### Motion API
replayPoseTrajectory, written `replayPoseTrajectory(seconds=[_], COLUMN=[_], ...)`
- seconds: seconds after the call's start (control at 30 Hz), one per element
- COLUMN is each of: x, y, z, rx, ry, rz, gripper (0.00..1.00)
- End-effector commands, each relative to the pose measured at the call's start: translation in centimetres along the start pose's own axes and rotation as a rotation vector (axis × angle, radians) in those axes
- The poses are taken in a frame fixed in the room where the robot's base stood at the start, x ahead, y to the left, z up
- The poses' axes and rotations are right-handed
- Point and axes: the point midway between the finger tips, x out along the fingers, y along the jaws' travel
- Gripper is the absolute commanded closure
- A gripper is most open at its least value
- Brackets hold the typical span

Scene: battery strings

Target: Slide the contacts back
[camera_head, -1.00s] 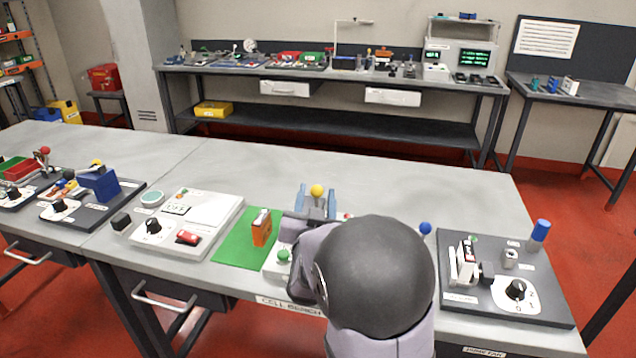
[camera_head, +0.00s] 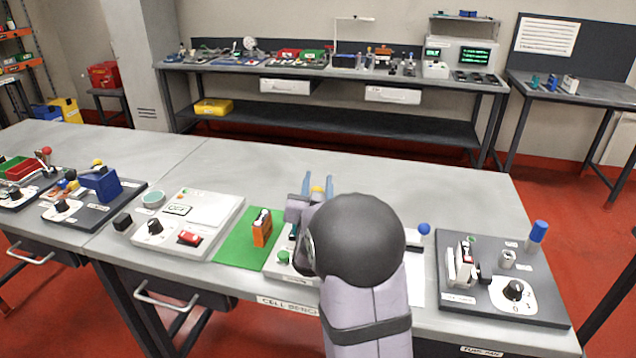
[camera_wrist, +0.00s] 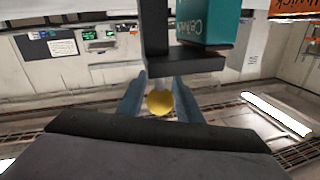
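My arm hides most of the station and the contacts.
An orange cell (camera_head: 262,230) stands on a green mat (camera_head: 235,250) to the left. A panel with a dial and red switch (camera_head: 190,238) lies beyond it. A dark board (camera_head: 460,305) with a blue-capped post (camera_head: 538,232) is at right.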

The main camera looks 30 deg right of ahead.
Motion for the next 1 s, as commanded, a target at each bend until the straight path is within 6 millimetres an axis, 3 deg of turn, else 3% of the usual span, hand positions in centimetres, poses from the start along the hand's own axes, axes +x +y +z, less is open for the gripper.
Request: replayPoseTrajectory(seconds=[0.03, 0.1, 0.13, 0.3, 0.6, 0.97, 1.0], x=[0.0, 0.0, 0.0, -0.1, -1.0, -1.1, -1.1], y=[0.0, 0.0, 0.0, 0.5, 5.0, 5.6, 5.7], z=[0.0, 0.0, 0.0, 0.0, -0.7, -1.0, -1.0], rx=[0.0, 0.0, 0.0, 0.0, 0.002, 0.001, 0.001], ry=[0.0, 0.0, 0.0, 0.001, 0.004, -0.001, -0.001], rz=[0.0, 0.0, 0.0, 0.001, 0.004, 0.005, 0.006], gripper=[0.81, 0.98, 1.0, 1.0, 1.0, 1.0, 0.71])
